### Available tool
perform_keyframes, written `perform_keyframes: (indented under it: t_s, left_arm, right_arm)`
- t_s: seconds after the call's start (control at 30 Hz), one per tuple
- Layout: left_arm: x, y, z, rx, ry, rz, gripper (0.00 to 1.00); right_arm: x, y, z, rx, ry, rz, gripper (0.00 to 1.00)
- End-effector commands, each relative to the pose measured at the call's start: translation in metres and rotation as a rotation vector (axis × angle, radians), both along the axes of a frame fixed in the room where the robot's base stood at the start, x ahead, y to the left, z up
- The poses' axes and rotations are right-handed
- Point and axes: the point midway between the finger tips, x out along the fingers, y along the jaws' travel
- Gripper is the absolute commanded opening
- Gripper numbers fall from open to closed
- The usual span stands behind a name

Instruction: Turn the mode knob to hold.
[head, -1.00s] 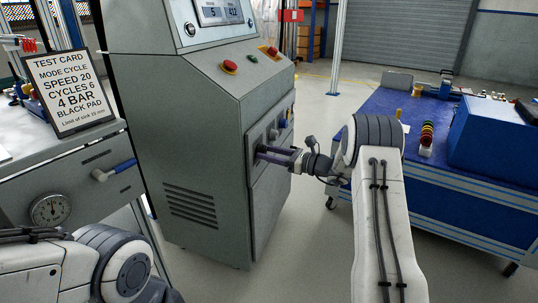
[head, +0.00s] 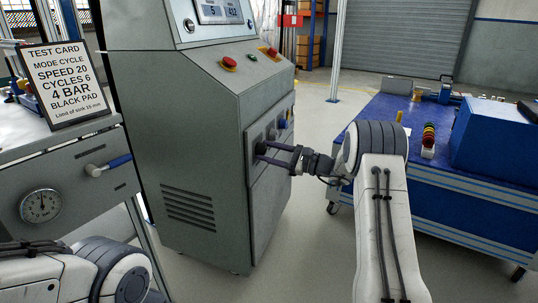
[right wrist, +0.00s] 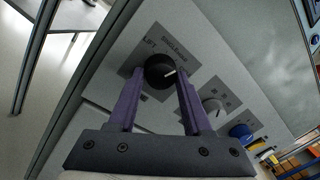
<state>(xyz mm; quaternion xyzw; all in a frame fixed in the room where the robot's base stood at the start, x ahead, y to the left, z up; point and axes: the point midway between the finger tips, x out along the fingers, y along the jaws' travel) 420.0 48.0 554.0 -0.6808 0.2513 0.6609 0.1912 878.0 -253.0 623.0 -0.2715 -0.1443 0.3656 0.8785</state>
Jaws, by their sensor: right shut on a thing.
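A black round knob (right wrist: 160,72) with a white pointer line sits on a printed plate on the grey machine cabinet (head: 185,120). In the right wrist view its pointer aims right and slightly up. The fingers partly cover the knob in the head view. My left arm shows at the bottom left, but its gripper is out of view.
A grey knob (right wrist: 212,105) and a blue knob (right wrist: 240,131) sit beside the black one. Red buttons (head: 228,63) are on the sloped panel above. A test card (head: 65,85) stands on the left bench. A blue table (head: 400,105) stands at the right. Floor between is clear.

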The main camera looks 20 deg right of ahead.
Motion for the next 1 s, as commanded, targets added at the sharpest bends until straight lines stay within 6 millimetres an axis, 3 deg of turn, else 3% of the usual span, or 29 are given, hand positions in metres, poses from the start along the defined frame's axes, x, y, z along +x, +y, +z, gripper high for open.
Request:
perform_keyframes:
  t_s: [0.43,0.47,0.5,0.53,0.83,1.0]
  left_arm:
    - [0.0,0.0,-0.001,0.0,0.0,0.0,0.5]
    - [0.0,0.0,-0.001,0.0,0.0,0.0,0.5]
    - [0.0,0.0,-0.001,0.0,0.0,0.0,0.5]
    - [0.0,0.0,-0.001,0.0,0.0,0.0,0.5]
    - [0.0,0.0,0.0,0.0,0.0,0.0,0.5]
    - [0.0,0.0,0.008,0.0,0.0,0.0,0.5]
  right_arm:
    - [0.001,-0.003,0.001,-0.006,-0.008,-0.009,0.0]
    - [0.001,-0.003,0.001,-0.006,-0.008,-0.009,0.61]
    - [0.001,-0.002,0.001,-0.006,-0.007,-0.009,0.76]
    - [0.001,-0.002,0.001,-0.006,-0.007,-0.009,0.79]
    - [0.0,-0.001,0.001,-0.005,-0.007,-0.004,0.79]
    - [-0.01,-0.014,0.002,-0.006,-0.005,-0.007,0.79]
